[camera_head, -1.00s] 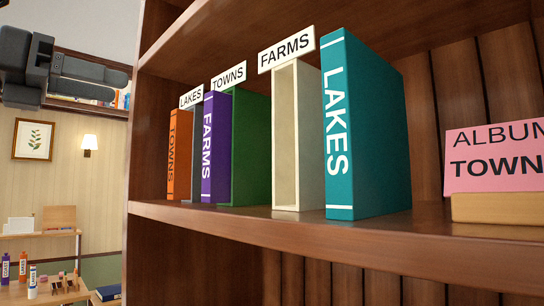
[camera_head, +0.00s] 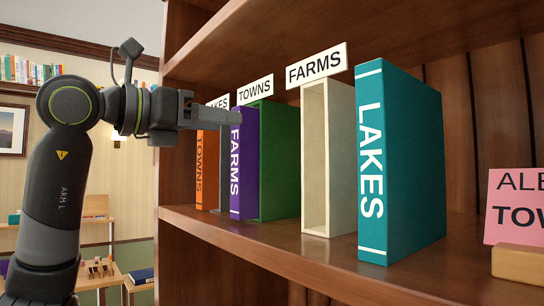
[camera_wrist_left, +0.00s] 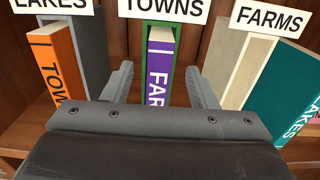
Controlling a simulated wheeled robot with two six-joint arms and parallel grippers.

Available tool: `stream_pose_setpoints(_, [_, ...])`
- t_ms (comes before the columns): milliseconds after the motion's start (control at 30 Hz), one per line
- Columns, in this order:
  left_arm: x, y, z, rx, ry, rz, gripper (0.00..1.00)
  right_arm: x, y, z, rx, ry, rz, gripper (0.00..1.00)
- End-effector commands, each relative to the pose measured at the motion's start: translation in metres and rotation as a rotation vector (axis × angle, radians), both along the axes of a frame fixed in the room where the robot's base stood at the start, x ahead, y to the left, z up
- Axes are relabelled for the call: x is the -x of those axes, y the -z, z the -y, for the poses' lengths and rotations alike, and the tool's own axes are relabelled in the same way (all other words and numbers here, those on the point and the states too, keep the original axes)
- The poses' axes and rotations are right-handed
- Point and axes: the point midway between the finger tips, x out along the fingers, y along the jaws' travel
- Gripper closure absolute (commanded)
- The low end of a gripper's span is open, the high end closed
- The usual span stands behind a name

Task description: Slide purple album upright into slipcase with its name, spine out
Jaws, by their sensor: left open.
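The purple album (camera_head: 243,172), spine lettered FARMS, stands upright with its spine out in the green slipcase (camera_head: 280,160) under the TOWNS label. Its spine end seems to stick out of the case. The wrist view shows the purple album (camera_wrist_left: 160,65) framed by the green slipcase (camera_wrist_left: 175,30). The cream slipcase (camera_head: 314,160) under the FARMS label (camera_head: 316,66) stands to the right, open and empty. My left gripper (camera_head: 222,117) is at the album's upper front. In the wrist view its open fingers (camera_wrist_left: 163,82) lie on either side of the album, with gaps. My right gripper is not in view.
A teal LAKES album (camera_head: 400,165) stands just right of the cream slipcase. An orange TOWNS album (camera_head: 207,170) and a grey slipcase (camera_wrist_left: 88,45) labelled LAKES stand left. A pink card (camera_head: 515,205) is at the right. The shelf front (camera_head: 270,240) is clear.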

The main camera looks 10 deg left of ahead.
Motion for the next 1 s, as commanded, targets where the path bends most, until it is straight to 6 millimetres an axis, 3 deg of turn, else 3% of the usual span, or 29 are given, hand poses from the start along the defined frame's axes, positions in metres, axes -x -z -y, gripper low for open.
stream_pose_setpoints(233, [-0.022, 0.001, 0.023, 0.001, 0.003, -0.004, 0.47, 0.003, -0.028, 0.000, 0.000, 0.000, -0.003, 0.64])
stream_pose_setpoints(633, [-0.031, 0.005, 0.031, 0.001, -0.001, -0.001, 0.47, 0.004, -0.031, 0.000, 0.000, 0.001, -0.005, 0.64])
stream_pose_setpoints(1000, [-0.031, 0.005, 0.031, 0.001, 0.000, -0.001, 0.94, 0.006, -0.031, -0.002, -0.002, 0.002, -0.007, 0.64])
